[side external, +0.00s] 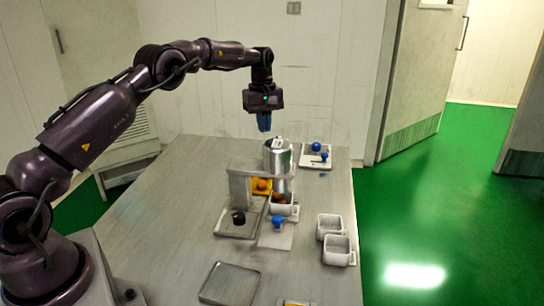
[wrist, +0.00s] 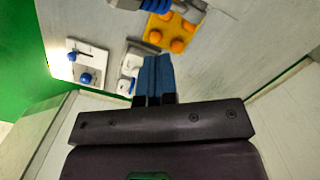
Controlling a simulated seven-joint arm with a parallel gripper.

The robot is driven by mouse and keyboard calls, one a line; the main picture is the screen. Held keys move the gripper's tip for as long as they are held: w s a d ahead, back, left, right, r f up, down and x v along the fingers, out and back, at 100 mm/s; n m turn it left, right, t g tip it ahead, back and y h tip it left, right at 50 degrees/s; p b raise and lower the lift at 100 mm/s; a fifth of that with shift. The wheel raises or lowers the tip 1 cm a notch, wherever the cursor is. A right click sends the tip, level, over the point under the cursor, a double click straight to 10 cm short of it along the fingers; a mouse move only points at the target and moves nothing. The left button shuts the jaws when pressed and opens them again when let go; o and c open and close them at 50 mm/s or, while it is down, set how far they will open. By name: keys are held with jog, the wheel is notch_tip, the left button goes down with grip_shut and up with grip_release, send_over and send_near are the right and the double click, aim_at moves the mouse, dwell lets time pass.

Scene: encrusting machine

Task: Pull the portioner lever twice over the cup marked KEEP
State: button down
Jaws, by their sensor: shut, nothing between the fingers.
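The portioner looks like a steel hopper (side external: 279,156) on a grey frame (side external: 240,187). A white cup (side external: 282,204) with brownish-orange content stands below the hopper. A blue knob (side external: 278,222) shows just in front of that cup; I cannot tell whether it is the lever's end. Two more white cups, one (side external: 330,227) behind the other (side external: 338,251), stand at the right table edge. No KEEP mark is readable. My gripper (side external: 264,122) is shut and empty, its blue fingers pointing down above the hopper, apart from it. The fingers also show in the wrist view (wrist: 154,78).
A white board (side external: 316,162) with blue balls lies at the far right. A yellow plate (wrist: 172,32) with orange balls lies behind the frame. A black knob (side external: 238,218) sits at the frame's base. An empty tray (side external: 230,284) lies in front. The table's left is clear.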

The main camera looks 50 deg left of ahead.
jog(key=shift+a+r, duration=0.15)
jog(key=shift+r, duration=1.05)
jog(key=shift+a+r, duration=0.15)
jog(key=shift+r, duration=1)
jog(key=s+d+r+m+t, duration=0.2)
jog(key=s+d+m, duration=0.3)
jog(key=s, duration=0.6)
jog(key=s+d+r+m+t, duration=0.2)
jog(key=s+d+r+m, duration=0.3)
jog(key=s+d, duration=0.3)
jog(key=s+d+r+m+t+y, duration=0.1)
jog(key=s+d+r+m, duration=0.2)
jog(key=s, duration=1.1)
jog(key=d+m, duration=0.2)
jog(key=d, duration=0.2)
jog(key=shift+s+d+r+m+t, duration=0.15)
jog(key=shift+d+r+m+t, duration=0.1)
jog(key=shift+m+t, duration=0.15)
